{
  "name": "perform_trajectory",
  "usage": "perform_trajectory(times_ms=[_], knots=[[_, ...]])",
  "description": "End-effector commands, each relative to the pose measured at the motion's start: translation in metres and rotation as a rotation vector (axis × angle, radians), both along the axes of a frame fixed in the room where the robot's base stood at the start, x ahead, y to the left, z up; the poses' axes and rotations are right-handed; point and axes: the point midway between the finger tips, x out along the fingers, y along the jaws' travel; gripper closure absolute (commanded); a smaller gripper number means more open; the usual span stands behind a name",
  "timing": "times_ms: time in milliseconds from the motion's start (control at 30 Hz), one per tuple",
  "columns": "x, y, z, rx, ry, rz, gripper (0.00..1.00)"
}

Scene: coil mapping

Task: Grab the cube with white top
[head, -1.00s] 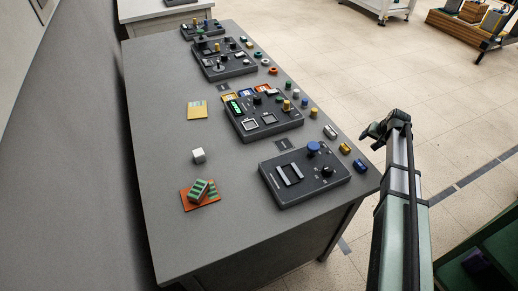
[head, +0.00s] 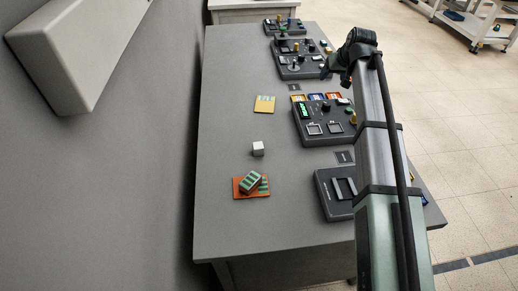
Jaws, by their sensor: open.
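A small white-topped cube (head: 258,148) sits alone on the left half of the grey table in the head view. My gripper (head: 326,70) is at the end of my raised arm, up and to the right of the cube, over the far part of the table. It is open, small and dark in the picture, and well apart from the cube. Nothing hides the cube.
A green-striped block (head: 250,183) lies on an orange card (head: 239,193) nearer than the cube. Dark control panels (head: 318,129) line the table's right side, partly behind my arm. A wall box (head: 85,50) juts out upper left.

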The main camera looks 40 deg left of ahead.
Motion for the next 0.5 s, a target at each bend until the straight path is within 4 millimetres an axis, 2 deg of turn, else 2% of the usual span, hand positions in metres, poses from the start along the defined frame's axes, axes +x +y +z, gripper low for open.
perform_trajectory(times_ms=[33, 200, 500], knots=[[-0.024, 0.017, -0.003, -0.055, -0.009, 0.106, 0.32], [-0.092, 0.054, -0.017, -0.246, -0.037, 0.481, 0.32], [-0.211, 0.094, -0.035, -0.507, -0.066, 1.156, 0.32]])
